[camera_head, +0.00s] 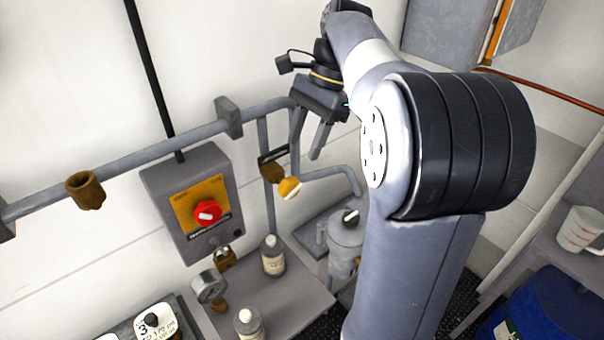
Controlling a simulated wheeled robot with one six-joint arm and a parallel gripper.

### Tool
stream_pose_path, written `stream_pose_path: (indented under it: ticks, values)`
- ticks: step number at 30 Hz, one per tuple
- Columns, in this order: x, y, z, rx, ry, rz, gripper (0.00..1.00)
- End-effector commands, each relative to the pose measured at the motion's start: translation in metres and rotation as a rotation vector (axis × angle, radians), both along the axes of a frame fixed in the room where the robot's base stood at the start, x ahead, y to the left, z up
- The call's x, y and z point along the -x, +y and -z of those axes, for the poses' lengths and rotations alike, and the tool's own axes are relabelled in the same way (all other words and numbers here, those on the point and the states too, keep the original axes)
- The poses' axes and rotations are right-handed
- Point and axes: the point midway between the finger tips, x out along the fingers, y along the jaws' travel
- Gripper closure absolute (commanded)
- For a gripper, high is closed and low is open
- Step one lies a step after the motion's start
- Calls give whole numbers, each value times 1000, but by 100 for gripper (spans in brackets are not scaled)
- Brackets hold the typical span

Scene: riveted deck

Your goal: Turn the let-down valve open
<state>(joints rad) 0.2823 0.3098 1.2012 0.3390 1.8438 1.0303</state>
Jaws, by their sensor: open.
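My gripper (307,150) is at the upper middle of the head view, pointing down, with its two fingers apart and nothing visible between them. A yellow-orange knob with a pale face (289,187) sits by a thin vertical pipe, a little below and left of the fingertips, apart from them. It looks like the let-down valve, but I can read no label on it. A brown fitting (272,161) is on the pipe just above it. My arm covers much of the right middle of the view.
A grey box with a red rotary knob (206,212) is on the wall at left. Below, bottles (273,256) and a gauge (208,287) stand on a grey shelf. A grey canister with a black knob (350,217) stands beside it. A grey pipe (150,159) crosses the wall.

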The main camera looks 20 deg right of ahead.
Motion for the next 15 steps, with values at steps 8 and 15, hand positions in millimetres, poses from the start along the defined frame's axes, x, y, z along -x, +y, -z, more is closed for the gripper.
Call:
stream_pose_path:
  ticks: [8,15]
  values:
    - [6,16,37,0,5,-2,55]
    - [11,30,75,3,4,-1,55]
